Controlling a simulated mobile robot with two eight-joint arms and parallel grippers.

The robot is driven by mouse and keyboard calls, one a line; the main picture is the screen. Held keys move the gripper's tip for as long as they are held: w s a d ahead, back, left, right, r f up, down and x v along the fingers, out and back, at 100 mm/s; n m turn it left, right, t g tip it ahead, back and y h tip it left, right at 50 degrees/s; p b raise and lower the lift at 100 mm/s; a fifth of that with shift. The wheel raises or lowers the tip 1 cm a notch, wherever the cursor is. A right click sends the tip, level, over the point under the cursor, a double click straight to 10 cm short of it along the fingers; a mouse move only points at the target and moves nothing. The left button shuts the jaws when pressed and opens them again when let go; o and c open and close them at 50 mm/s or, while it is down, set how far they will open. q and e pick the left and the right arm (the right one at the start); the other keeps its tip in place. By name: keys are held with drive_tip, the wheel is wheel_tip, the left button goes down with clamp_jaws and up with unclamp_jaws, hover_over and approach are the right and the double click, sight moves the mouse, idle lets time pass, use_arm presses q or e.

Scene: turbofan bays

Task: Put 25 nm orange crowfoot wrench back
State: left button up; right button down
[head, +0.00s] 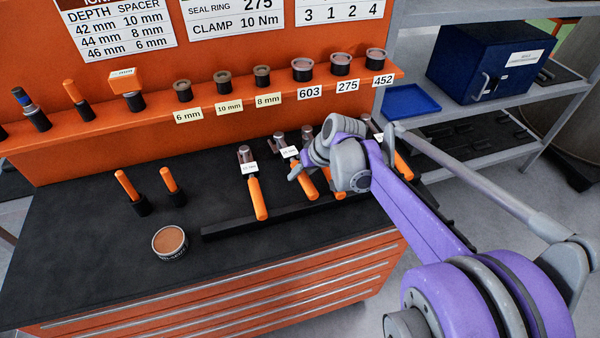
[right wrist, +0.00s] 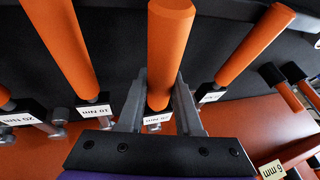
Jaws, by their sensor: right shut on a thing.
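My right gripper (head: 301,178) is shut on an orange-handled crowfoot wrench (head: 308,190), the second from the left in the row on the bench. In the right wrist view, the gripper's two fingers (right wrist: 160,88) are on either side of this wrench's orange handle (right wrist: 168,45). Its white label (right wrist: 157,120) is partly covered and too small to read surely. I cannot tell whether the wrench rests on its holder or is raised. My left gripper is not in view.
Similar wrenches stand beside it: one to its left (head: 258,198) and others to its right, labelled 10 Nm (right wrist: 68,45) and 20 Nm. A black bar (head: 222,232) runs in front. An orange ledge (head: 230,115) holds spacers.

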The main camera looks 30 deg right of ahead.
drive_tip(key=shift+f+b, duration=0.75)
drive_tip(key=shift+f, duration=0.55)
idle(0.8)
drive_tip(key=c, duration=0.5)
unclamp_jaws()
drive_tip(key=v, duration=1)
drive_tip(key=shift+r+p, duration=0.35)
drive_tip(key=shift+r, duration=0.05)
drive_tip(key=shift+s, duration=0.2)
